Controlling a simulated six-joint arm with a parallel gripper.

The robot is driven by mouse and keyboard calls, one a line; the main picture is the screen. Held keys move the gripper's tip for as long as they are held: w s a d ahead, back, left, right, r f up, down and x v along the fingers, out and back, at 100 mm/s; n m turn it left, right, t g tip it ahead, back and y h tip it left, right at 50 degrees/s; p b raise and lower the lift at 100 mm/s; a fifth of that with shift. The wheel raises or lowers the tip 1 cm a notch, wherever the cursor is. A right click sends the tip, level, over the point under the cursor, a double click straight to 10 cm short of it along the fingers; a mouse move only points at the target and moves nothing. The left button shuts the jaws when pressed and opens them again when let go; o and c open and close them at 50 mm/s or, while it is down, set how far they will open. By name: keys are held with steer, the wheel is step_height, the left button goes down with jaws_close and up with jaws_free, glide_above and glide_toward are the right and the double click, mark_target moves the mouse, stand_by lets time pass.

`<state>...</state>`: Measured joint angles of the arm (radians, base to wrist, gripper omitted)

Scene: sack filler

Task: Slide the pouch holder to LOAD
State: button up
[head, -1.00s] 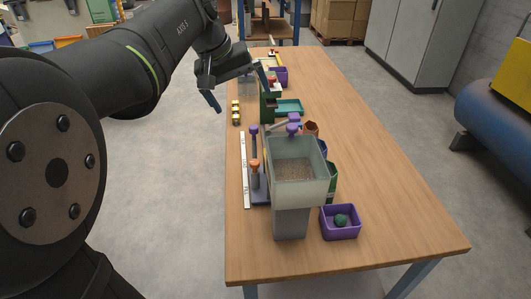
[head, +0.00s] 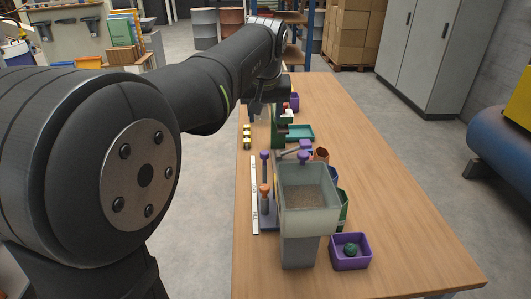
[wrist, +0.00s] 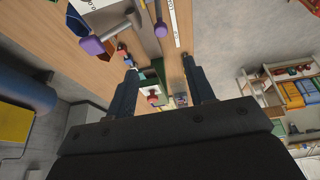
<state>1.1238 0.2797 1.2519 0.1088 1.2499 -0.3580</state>
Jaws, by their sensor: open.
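The sack filler stands at the near part of the table, with a grey hopper (head: 308,212) full of brown grain. To its left are a post with a purple cap (head: 265,155) and a shorter piece with an orange knob (head: 265,188). A white marked strip (head: 255,200) lies along the left table edge and also shows in the wrist view (wrist: 175,22). I cannot tell which part is the pouch holder, nor read LOAD. My gripper (head: 262,110) is beyond the filler, above the far left of the table. Its fingers (wrist: 162,88) are apart and empty.
A green press (head: 280,125) stands below and beside my gripper, with a teal tray (head: 300,132) to its right. A purple bin (head: 350,252) holds a dark green lump. The table's right side is clear.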

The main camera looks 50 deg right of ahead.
glide_toward(265, 152)
steer(key=x, duration=0.8)
steer(key=shift+w+f, duration=0.15)
steer(key=shift+f, duration=0.2)
steer(key=shift+d, duration=0.1)
jaws_close()
